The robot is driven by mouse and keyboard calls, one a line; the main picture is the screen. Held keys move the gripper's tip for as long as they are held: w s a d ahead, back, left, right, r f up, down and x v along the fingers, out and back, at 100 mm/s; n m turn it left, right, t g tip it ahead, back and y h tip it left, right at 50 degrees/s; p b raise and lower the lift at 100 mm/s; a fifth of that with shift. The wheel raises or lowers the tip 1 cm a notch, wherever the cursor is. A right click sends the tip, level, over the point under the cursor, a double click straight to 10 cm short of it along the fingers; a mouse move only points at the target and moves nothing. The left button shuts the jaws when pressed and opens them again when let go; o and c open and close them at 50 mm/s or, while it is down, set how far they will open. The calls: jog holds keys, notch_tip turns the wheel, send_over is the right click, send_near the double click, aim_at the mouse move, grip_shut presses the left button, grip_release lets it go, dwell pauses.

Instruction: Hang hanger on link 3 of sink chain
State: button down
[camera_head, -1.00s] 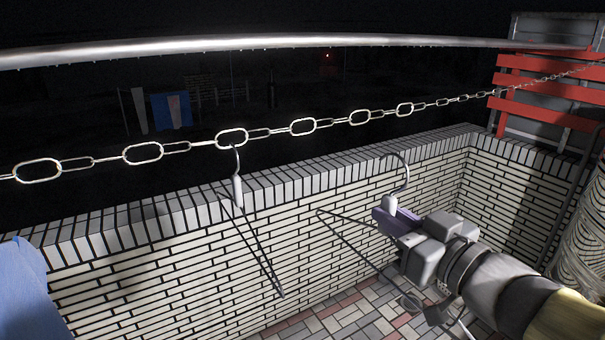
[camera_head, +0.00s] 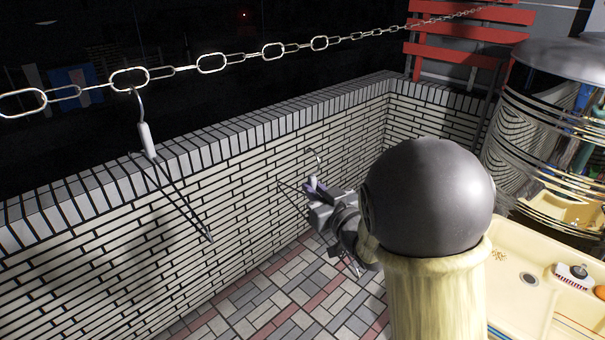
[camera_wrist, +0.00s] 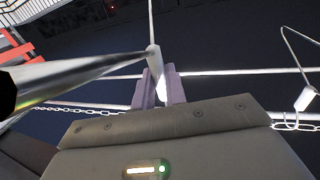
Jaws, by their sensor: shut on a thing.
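A metal chain (camera_head: 211,63) of long and short oval links runs across the upper part of the head view; it also shows in the wrist view (camera_wrist: 290,126). A wire hanger with a white neck (camera_head: 147,139) hangs from one large link at the left, and it shows at the right of the wrist view (camera_wrist: 306,98). My gripper (camera_head: 313,186) is shut on a second hanger, its purple fingers (camera_wrist: 158,86) on the white neck (camera_wrist: 154,58). This hanger's hook points up, below and apart from the chain, in front of the brick wall. Part of its frame is hidden.
A white brick wall (camera_head: 260,180) with a tiled ledge stands behind the gripper. Red slats (camera_head: 470,34) are at the back right. The tiled floor (camera_head: 270,300) is clear at lower middle.

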jog(key=w+d+f+m+t+h+b, duration=0.1)
jog(key=w+f+h, duration=0.1)
jog(key=f, duration=0.5)
jog(key=w+d+f+m+t+h+b, duration=0.1)
jog(key=w+d+f, duration=0.15)
jog(key=f, duration=0.45)
jog(key=s+d+f+m+h+b, duration=0.1)
jog(key=d+f, duration=0.3)
jog(key=f, duration=0.7)
jog(key=s+d+f+m+h+b, duration=0.1)
jog(key=d+f+m+h+b, duration=0.1)
jog(key=f, duration=0.9)
jog(key=s+d+f+m+t+h+b, duration=0.1)
jog(key=d+f+h+b, duration=0.3)
jog(key=d+f, duration=0.4)
notch_tip(320, 180, down, 3)
jog(key=shift+s+f+m+b, duration=0.1)
jog(key=shift+s+m+b, duration=0.2)
jog(key=shift+s+m, duration=0.1)
jog(key=shift+d, duration=0.15)
